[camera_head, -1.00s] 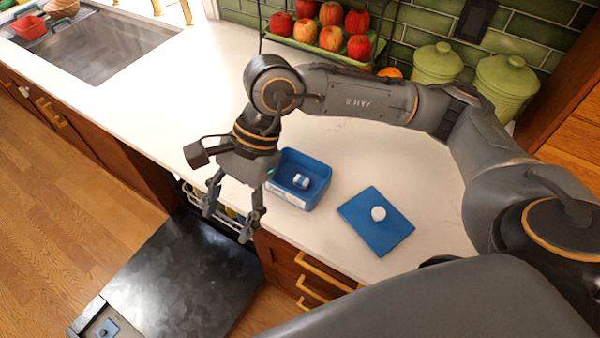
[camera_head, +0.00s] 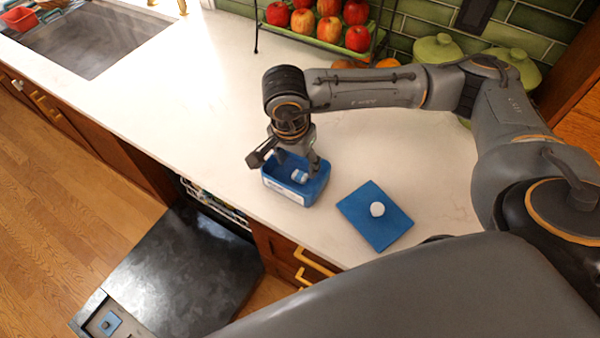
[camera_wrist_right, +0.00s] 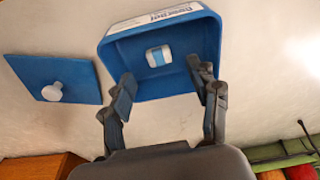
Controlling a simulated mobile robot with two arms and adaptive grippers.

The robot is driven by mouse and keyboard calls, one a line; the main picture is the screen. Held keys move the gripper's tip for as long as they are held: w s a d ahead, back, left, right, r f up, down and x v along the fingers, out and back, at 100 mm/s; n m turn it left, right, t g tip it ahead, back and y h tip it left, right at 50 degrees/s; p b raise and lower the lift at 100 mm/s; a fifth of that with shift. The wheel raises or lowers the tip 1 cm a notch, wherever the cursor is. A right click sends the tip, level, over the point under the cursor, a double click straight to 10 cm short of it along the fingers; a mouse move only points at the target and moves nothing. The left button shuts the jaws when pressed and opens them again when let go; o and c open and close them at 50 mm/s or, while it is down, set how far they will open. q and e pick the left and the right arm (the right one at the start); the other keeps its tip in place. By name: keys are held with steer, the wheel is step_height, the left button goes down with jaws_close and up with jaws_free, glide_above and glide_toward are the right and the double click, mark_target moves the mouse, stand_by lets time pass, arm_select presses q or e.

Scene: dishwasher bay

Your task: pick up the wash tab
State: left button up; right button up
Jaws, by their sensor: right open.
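The wash tab (camera_head: 299,176) is a small white block with a blue band. It lies inside a blue open-topped box (camera_head: 288,196) on the white counter. It also shows in the right wrist view (camera_wrist_right: 158,56), on the box floor. My right gripper (camera_head: 298,168) is over the box, pointing down. In the right wrist view my right gripper (camera_wrist_right: 163,88) is open, with its fingers spread at the box's near side and the tab beyond, between their lines. Nothing is between the fingers. My left gripper is not in view.
A blue lid (camera_head: 375,228) with a white knob (camera_head: 377,209) lies right of the box. The dishwasher door (camera_head: 185,265) is open below the counter. A rack of apples (camera_head: 318,30) and green canisters (camera_head: 438,48) stand at the back. The counter left of the box is clear.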

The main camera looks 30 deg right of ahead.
mark_target(300, 175)
steer(key=f, duration=0.1)
steer(key=f+p, duration=0.1)
steer(key=f, duration=0.1)
steer(key=f+p, duration=0.1)
steer(key=shift+w+d+f, duration=0.15)
steer(key=shift+d, duration=0.25)
steer(key=shift+f, duration=0.3)
steer(key=c, duration=0.9)
